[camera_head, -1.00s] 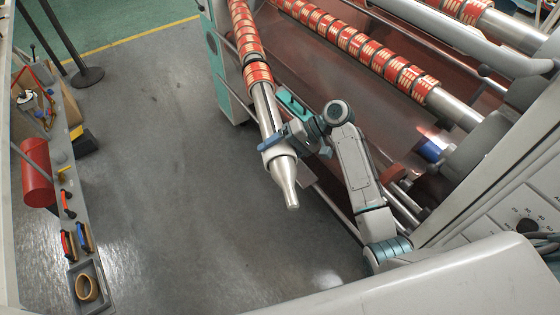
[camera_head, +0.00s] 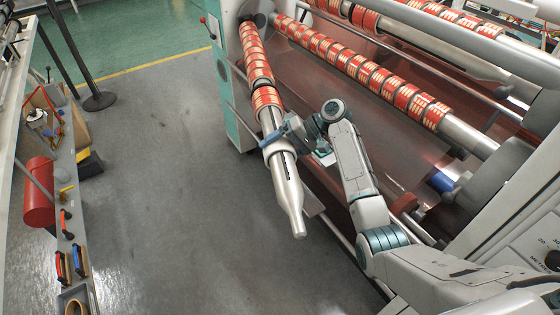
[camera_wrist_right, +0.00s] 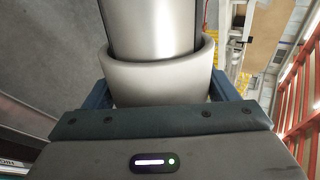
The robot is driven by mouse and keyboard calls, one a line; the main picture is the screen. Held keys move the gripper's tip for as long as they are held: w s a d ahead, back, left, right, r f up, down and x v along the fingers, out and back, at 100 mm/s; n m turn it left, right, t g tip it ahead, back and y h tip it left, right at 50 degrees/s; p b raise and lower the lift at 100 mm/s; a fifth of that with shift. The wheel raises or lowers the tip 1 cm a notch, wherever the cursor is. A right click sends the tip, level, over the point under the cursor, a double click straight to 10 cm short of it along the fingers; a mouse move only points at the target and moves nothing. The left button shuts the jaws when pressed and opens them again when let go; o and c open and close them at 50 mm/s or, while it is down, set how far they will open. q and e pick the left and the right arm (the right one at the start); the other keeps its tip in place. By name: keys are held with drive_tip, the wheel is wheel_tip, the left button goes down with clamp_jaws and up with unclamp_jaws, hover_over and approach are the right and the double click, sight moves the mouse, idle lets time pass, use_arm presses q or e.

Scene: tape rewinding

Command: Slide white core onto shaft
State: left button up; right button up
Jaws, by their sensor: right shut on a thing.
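The white core (camera_head: 279,149) is a short pale ring around the metal shaft (camera_head: 286,188), between the shaft's tapered tip and the red rolls. My right gripper (camera_head: 281,140) is shut on the core, its blue fingers on either side. In the right wrist view the white core (camera_wrist_right: 160,82) encircles the shiny shaft (camera_wrist_right: 152,28), with a blue finger showing at each side of the core. The shaft's free end points toward the bottom of the head view. My left gripper is not in view.
Red rolls (camera_head: 256,66) sit farther up the same shaft, with a short bare stretch before the core. A second shaft with red rolls (camera_head: 350,55) runs to the right. A tool bench (camera_head: 66,215) lines the left edge. Open floor (camera_head: 165,180) lies between.

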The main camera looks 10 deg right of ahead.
drive_tip(key=w+b, duration=0.4)
drive_tip(key=w, duration=0.2)
drive_tip(key=shift+d+f, duration=0.1)
drive_tip(key=shift+f, duration=0.05)
drive_tip(key=w+b, duration=0.4)
drive_tip(key=shift+b, duration=0.35)
drive_tip(key=w+b, duration=0.3)
drive_tip(key=b, duration=0.2)
drive_tip(key=shift+w+d, duration=0.1)
drive_tip(key=shift+w, duration=0.2)
drive_tip(key=shift+w+b, duration=0.45)
drive_tip(key=shift+b, duration=0.45)
drive_tip(key=shift+w, duration=0.1)
drive_tip(key=shift+r, duration=0.2)
